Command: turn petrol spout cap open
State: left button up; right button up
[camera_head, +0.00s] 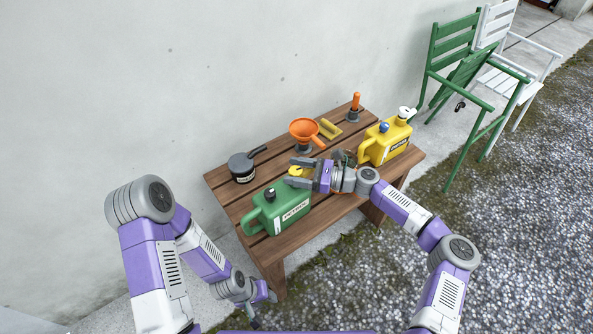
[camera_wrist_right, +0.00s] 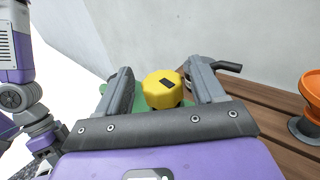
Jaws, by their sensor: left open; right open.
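The green petrol can (camera_head: 283,212) stands on the front left part of the wooden bench, its label facing out. Its yellow spout cap (camera_head: 294,170) sits at the can's upper right. My right gripper (camera_head: 298,172) reaches in from the right, open, with its fingers on either side of the cap. In the right wrist view the yellow cap (camera_wrist_right: 162,90) lies between the two fingers, with gaps visible on both sides. Green of the can shows behind it; the spout is mostly hidden. My left gripper (camera_head: 262,302) is low in front of the bench, away from the can.
On the bench (camera_head: 228,187) stand a dark grey pot (camera_head: 241,165), an orange funnel (camera_head: 304,129), a yellow-handled item (camera_head: 330,129), an orange-handled tool (camera_head: 355,104) and a yellow can (camera_head: 386,142). A wall rises behind. Green (camera_head: 455,75) and white chairs (camera_head: 508,75) stand right.

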jog(key=p+v, duration=0.2)
jog(key=v, duration=0.5)
jog(key=shift+d, duration=0.35)
